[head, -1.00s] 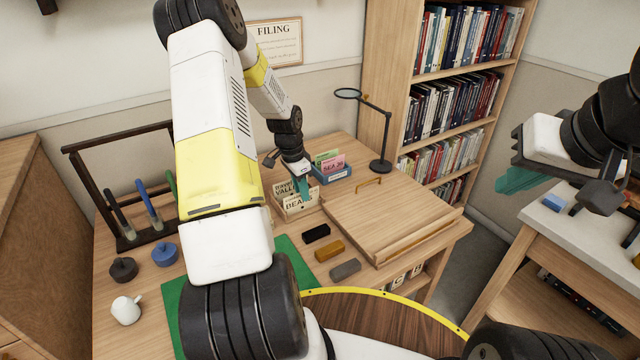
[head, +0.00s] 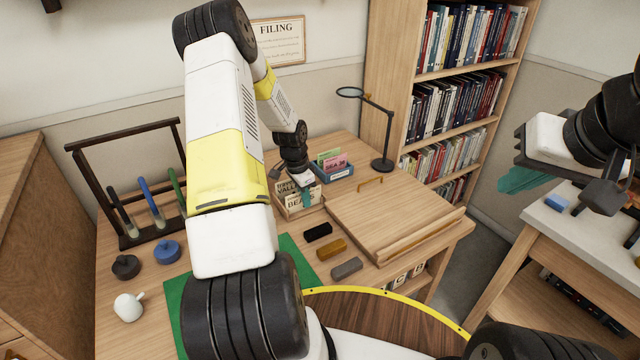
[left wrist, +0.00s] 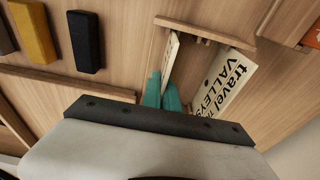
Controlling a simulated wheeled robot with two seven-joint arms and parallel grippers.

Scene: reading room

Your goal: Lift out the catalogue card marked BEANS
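The cream BEANS card (head: 294,203) stands upright at the front of a small wooden card tray (head: 279,211); only "BEA" reads in the head view. My left gripper (head: 306,197) is at this card, with its teal fingers covering the right part of the lettering. In the left wrist view the card (left wrist: 171,52) shows nearly edge-on, running down between the close-set fingers (left wrist: 162,95), which look shut on it. A card reading "travel VALLEYS" (left wrist: 226,84) stands behind it. My right gripper (head: 527,180) hangs empty at the right, seen from the side.
A blue tray with green and pink cards (head: 335,174) stands just behind. Black, yellow and grey blocks (head: 331,249) lie in front. A magnifier lamp (head: 383,140), a sloped desk (head: 395,213) and a pen rack (head: 122,152) stand around.

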